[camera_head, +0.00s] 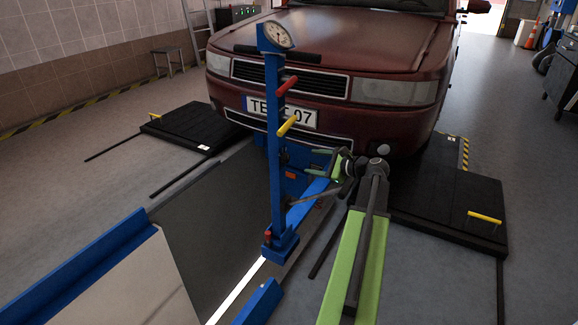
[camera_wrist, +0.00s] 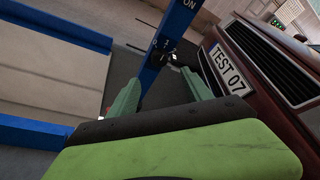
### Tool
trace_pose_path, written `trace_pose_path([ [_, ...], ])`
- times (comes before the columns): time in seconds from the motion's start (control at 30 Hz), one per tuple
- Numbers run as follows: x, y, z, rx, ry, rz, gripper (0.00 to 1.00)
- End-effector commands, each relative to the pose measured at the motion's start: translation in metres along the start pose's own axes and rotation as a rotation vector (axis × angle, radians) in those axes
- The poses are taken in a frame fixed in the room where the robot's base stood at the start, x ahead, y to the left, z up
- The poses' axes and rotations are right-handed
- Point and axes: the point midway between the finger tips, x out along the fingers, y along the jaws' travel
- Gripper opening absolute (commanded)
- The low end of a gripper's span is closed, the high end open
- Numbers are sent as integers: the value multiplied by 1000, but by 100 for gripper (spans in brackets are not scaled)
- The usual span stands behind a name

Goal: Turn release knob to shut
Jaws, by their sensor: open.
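The jack's blue post (camera_head: 274,150) stands upright in front of the red car, with a round gauge (camera_head: 278,35) on top. A red handle (camera_head: 287,86) and a yellow handle (camera_head: 287,126) stick out from it. In the wrist view, a small dark knob-like fitting (camera_wrist: 165,45) sits on the blue post (camera_wrist: 178,22), beyond my fingertips; it may be the release knob, but its setting cannot be read. My gripper (camera_head: 319,163) is right of the post in the head view. In the wrist view my gripper (camera_wrist: 161,82) has its two green fingers apart, with nothing between them.
The car (camera_head: 330,90) stands close behind the post. A blue-edged pit (camera_head: 225,215) lies at left. Black plates lie on the floor at left (camera_head: 190,128) and right (camera_head: 450,200), each with a yellow handle. Open floor lies at far right.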

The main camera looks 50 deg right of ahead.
Motion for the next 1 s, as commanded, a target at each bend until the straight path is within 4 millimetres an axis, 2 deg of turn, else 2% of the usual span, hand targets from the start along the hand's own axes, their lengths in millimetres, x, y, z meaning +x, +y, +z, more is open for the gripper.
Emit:
trace_pose_path([
  [0.03, 16, 2, -3, -1, -3, 3, 58],
  [0.2, 59, 2, -3, -2, -2, 3, 58],
  [0.43, 103, 1, -2, -1, 0, 2, 58],
  [0.6, 115, 1, -1, -1, 1, 1, 58],
  [0.87, 116, 1, 0, -1, 1, 1, 58],
  [1.0, 116, 1, 0, -1, 1, 1, 41],
])
